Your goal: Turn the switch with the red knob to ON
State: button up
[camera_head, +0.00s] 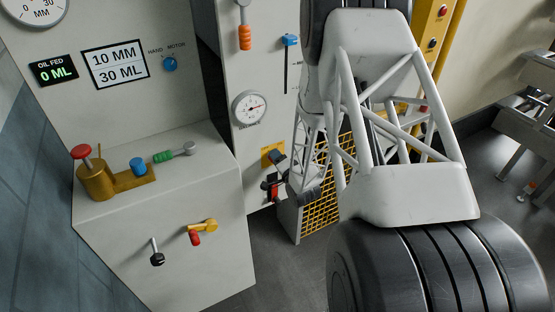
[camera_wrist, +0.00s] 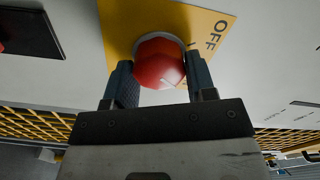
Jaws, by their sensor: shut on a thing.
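The switch's red knob (camera_wrist: 158,62) is round and sits on a yellow plate (camera_wrist: 118,22) in the wrist view. The plate bears the word OFF to the right of the knob, with other lettering partly hidden. My gripper (camera_wrist: 160,76) has one dark finger on each side of the knob and is shut on it. Any ON mark cannot be made out.
A gauge (camera_head: 250,107) and a blue-handled slider (camera_head: 290,41) are above the switch. A cabinet (camera_head: 170,215) at left carries a red button, a blue knob and several levers. A yellow grille (camera_head: 325,187) stands right of my gripper.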

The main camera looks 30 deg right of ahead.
dwell(0.4)
jog(key=o, duration=0.9)
jog(key=shift+s, duration=3.9)
